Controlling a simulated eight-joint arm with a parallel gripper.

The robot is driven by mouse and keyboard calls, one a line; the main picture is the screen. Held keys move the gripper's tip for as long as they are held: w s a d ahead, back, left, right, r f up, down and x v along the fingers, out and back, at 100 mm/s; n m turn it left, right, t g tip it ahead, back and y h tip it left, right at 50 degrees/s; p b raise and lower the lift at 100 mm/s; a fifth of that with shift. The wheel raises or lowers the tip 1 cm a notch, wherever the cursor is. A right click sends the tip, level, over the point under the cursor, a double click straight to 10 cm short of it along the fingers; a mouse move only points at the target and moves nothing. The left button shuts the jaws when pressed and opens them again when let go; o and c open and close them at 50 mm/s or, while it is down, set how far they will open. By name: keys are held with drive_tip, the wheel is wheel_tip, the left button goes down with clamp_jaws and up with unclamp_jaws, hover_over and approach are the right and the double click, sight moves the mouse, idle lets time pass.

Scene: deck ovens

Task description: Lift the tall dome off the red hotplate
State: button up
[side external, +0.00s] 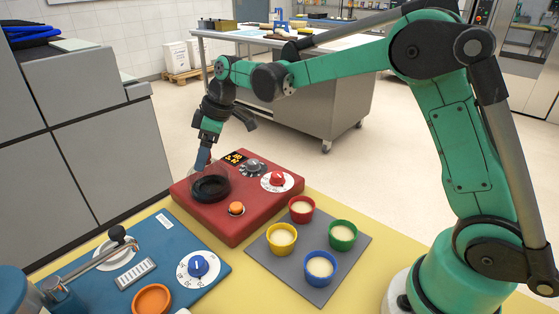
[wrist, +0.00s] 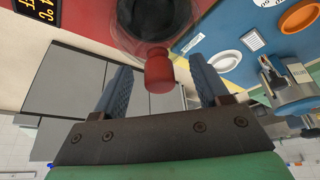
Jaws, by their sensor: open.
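The red hotplate (side external: 225,215) sits on the yellow counter, with a black ring-shaped burner at its left end. A clear glass dome (side external: 220,176) stands over that burner, and its outline is faint. In the wrist view the dome (wrist: 154,22) shows at the top with its red knob (wrist: 158,75) pointing toward me. My gripper (side external: 203,159) is at the top of the dome, pointing down. In the wrist view its blue fingers (wrist: 159,66) are open, one on each side of the knob, with a gap on both sides. The side view hides the knob behind the fingers.
A grey mat (side external: 313,239) with red, yellow, green and blue cups lies right of the hotplate. A blue panel (side external: 178,232) with a dial, lever and orange dish lies at front left. Grey cabinets (side external: 95,125) stand at the left. An orange button (side external: 236,208) is on the hotplate.

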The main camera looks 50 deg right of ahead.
clamp_jaws()
